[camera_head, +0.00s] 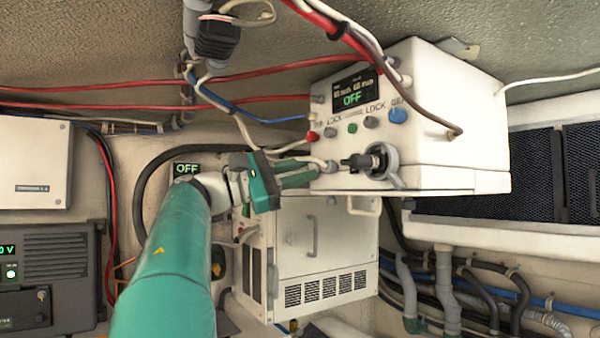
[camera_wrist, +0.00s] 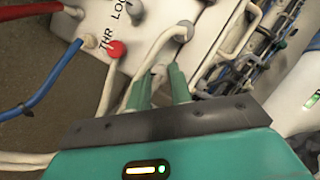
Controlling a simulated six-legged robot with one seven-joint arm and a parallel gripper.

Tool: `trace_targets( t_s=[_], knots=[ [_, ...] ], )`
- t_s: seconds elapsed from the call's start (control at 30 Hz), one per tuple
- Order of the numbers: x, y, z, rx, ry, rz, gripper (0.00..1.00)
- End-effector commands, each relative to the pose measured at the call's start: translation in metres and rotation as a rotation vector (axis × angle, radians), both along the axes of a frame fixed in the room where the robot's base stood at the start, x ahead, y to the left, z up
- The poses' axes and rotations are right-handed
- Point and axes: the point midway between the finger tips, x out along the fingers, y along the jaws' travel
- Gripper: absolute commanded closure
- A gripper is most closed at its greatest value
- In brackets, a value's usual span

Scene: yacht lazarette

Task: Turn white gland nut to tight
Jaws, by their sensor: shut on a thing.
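The white gland nut (camera_wrist: 160,72) is small and pale, low on the front face of the white control box (camera_head: 440,150). My gripper (camera_wrist: 160,82) is shut on it, with one green finger on each side. In the head view my gripper (camera_head: 312,174) reaches the lower left of the box front from the left. The nut's far side and the finger contact are partly hidden, and I cannot tell how far it is turned.
A black connector (camera_head: 370,161) with a grey ring sits just right of my fingers. White cables (camera_wrist: 112,80) and a red knob (camera_wrist: 116,48) are close to my gripper. A white vented cabinet (camera_head: 345,250) stands below. Red and blue cables cross above.

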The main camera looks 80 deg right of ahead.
Motion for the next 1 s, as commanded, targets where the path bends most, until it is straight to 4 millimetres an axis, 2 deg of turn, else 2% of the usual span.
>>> trace_targets(
  t_s=[0.5,1.0],
  knots=[
    [0.0018,-0.0010,0.0025,-0.254,-0.288,0.000,1.00],
    [0.0013,-0.0010,0.0028,-0.309,-0.353,0.000,1.00]
  ],
)
